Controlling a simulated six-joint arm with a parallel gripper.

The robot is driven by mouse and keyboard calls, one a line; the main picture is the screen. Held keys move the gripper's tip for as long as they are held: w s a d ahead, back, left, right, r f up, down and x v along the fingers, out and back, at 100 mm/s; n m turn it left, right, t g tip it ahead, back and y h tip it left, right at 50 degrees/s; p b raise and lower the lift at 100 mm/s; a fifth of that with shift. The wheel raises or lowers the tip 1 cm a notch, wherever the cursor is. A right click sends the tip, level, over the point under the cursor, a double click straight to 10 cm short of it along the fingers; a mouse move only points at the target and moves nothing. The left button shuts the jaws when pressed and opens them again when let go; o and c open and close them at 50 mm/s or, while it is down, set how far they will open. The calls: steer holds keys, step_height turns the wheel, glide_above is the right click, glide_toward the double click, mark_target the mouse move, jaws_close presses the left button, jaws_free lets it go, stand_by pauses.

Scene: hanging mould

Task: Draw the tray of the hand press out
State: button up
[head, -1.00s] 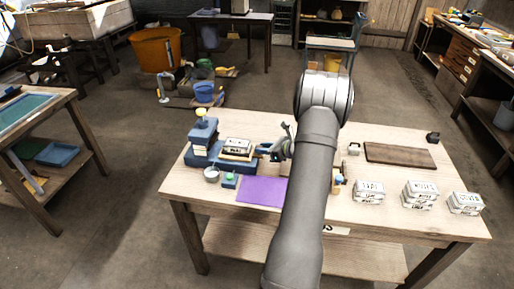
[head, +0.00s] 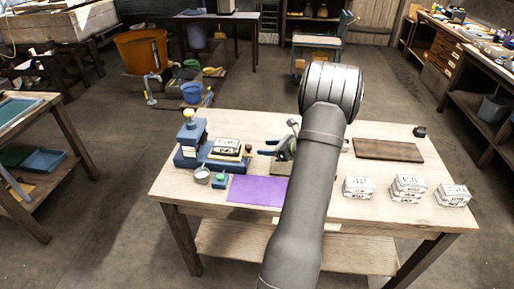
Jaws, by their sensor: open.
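The hand press (head: 188,152) is a blue body with a yellow knob at the left end of the table. Its tray (head: 232,156) extends to the right of the body, with a lettered white block (head: 227,145) on top. My arm hides the back of the gripper.
Several white lettered blocks (head: 408,188) and a dark board (head: 388,149) are to the right. A greenish object beside my gripper is partly hidden.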

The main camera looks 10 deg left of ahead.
mark_target(251, 147)
steer(key=v, duration=1)
steer(key=shift+d, duration=0.15)
steer(key=x, duration=1.7)
steer(key=shift+a+f, duration=0.1)
steer(key=shift+a, duration=0.1)
steer(key=shift+s+d, duration=0.2)
steer(key=shift+d, duration=0.25)
steer(key=v, duration=1.6)
steer(key=shift+d+r, duration=0.2)
steer(key=shift+r, duration=0.2)
